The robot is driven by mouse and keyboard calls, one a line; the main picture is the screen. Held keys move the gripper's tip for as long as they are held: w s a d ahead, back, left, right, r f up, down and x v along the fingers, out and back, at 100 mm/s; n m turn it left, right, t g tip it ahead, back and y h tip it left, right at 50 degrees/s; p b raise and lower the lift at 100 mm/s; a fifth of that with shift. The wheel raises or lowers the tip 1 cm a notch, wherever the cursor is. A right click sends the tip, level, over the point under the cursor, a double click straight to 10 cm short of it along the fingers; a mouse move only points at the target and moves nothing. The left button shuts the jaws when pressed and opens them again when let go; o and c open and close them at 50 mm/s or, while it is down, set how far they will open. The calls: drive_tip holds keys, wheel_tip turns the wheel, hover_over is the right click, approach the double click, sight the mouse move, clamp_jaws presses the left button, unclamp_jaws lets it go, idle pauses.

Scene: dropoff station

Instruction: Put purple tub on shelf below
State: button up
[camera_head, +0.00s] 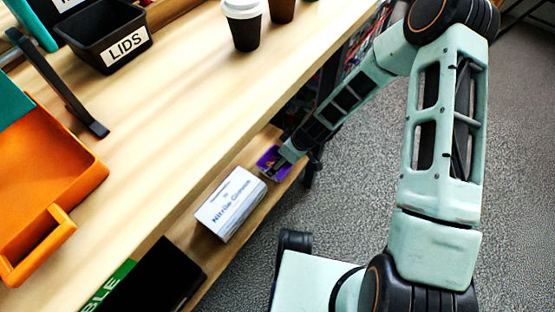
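The purple tub (263,159) is small and sits at the lower wooden shelf (208,267), just behind the white glove box. My gripper (277,165) is at the tub, its dark fingers overlapping the tub's near right side. The fingers are small and partly merge with the tub, so I cannot tell whether they grip it or whether the tub rests fully on the shelf. My arm reaches down past the table's right edge to the shelf.
A white nitrile glove box (231,204) and a black bin (158,276) with a green label stand on the lower shelf. The tabletop (190,110) above holds an orange tray (50,180), a black LIDS bin (106,38) and cups (243,22). Grey floor lies to the right.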

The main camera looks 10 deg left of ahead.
drive_tip(key=p+v, duration=0.1)
drive_tip(key=v, duration=0.6)
drive_tip(key=shift+r+p, duration=0.15)
drive_tip(key=shift+p, duration=0.25)
drive_tip(key=shift+d, duration=0.1)
